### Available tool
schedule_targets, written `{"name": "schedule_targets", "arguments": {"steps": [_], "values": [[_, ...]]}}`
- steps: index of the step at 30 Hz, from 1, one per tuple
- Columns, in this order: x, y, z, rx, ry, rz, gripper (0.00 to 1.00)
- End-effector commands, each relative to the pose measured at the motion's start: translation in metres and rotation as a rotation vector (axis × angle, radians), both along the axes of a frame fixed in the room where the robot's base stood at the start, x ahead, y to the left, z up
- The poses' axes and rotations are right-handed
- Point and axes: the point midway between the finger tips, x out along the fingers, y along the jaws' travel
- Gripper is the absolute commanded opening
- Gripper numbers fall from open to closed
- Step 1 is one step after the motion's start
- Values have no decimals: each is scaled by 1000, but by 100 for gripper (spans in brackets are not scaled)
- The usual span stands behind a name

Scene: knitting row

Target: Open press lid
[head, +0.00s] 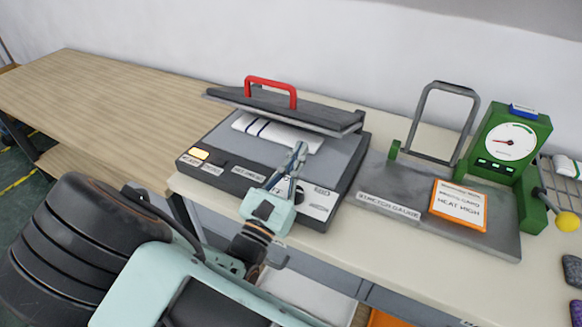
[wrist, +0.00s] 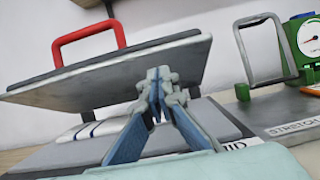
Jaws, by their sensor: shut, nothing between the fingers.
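The press (head: 262,157) stands on the table, a dark grey box with labels along its front. Its lid (head: 310,113) is a flat grey plate with a red handle (head: 271,82) on top. The lid is tilted, raised above the base with a gap at the front. A white cloth with dark blue stripes (head: 265,133) lies on the base under the lid. My gripper (head: 298,150) is shut and empty, over the front right part of the base. In the wrist view my fingertips (wrist: 157,75) show in front of the raised lid (wrist: 120,72); whether they touch it I cannot tell.
Right of the press, a stretch gauge (head: 400,190) has a grey upright frame, a green dial unit (head: 508,146) and an orange-edged card (head: 458,205). A yellow ball (head: 567,221) is at the far right. The wooden table on the left (head: 95,95) is clear.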

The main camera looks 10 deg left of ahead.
Motion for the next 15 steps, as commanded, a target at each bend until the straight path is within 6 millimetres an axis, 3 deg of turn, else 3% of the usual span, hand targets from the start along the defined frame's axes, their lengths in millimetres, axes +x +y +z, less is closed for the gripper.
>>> {"name": "schedule_targets", "arguments": {"steps": [6,15], "values": [[24,-8,9,2,1,-1,0],[29,-10,11,1,0,-1,0]]}}
